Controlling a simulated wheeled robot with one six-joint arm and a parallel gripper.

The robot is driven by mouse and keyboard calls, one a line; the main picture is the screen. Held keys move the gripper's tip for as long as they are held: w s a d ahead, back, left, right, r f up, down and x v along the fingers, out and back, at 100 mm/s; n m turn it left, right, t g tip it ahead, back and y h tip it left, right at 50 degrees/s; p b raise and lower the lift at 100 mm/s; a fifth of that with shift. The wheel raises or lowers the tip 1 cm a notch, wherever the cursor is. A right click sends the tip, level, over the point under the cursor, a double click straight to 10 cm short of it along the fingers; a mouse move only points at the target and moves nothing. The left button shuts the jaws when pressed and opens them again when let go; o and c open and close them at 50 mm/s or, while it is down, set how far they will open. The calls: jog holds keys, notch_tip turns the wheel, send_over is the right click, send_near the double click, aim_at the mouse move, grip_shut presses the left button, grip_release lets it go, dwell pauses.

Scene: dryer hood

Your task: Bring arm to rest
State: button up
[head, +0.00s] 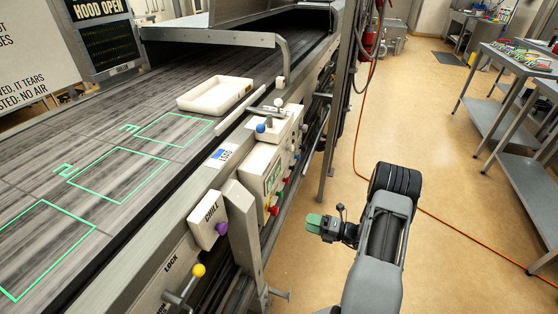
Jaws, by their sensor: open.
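My gripper (315,223) is at the end of my arm, right of the dryer machine and over the open floor. Its green fingertips point left toward the machine's control side and are apart from it. It is small in the head view, and I see nothing held in it. My arm (380,250) reaches up from the bottom of the picture and bends left at the wrist.
The conveyor belt (95,165) has green outlined squares and a white tray (215,95). Levers with a blue knob (260,128) and a yellow knob (198,270) stick out from the machine. An orange hose (450,222) crosses the floor. Grey tables (500,110) stand right.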

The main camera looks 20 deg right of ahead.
jog(key=s+a+f+n+g, duration=0.25)
jog(key=s+n+g, duration=0.3)
jog(key=n, duration=0.35)
jog(key=s+a+r+n+g+h+p, duration=0.3)
jog(key=s+r+n+g+h, duration=0.45)
jog(key=n, duration=0.65)
jog(key=s+a+r+n+t+h+p, duration=0.1)
jog(key=a+r+n+t+h+p, duration=0.1)
jog(key=r+n, duration=0.6)
jog(key=s+a+r+n+t+h+p, duration=0.1)
jog(key=a+r+n+t+h+p, duration=0.2)
jog(key=r+n, duration=0.6)
notch_tip(320, 180, up, 11)
jog(key=shift+r+n+t+h+p, duration=0.1)
jog(key=shift+n+t+h+p, duration=0.3)
jog(key=shift+h+p, duration=0.55)
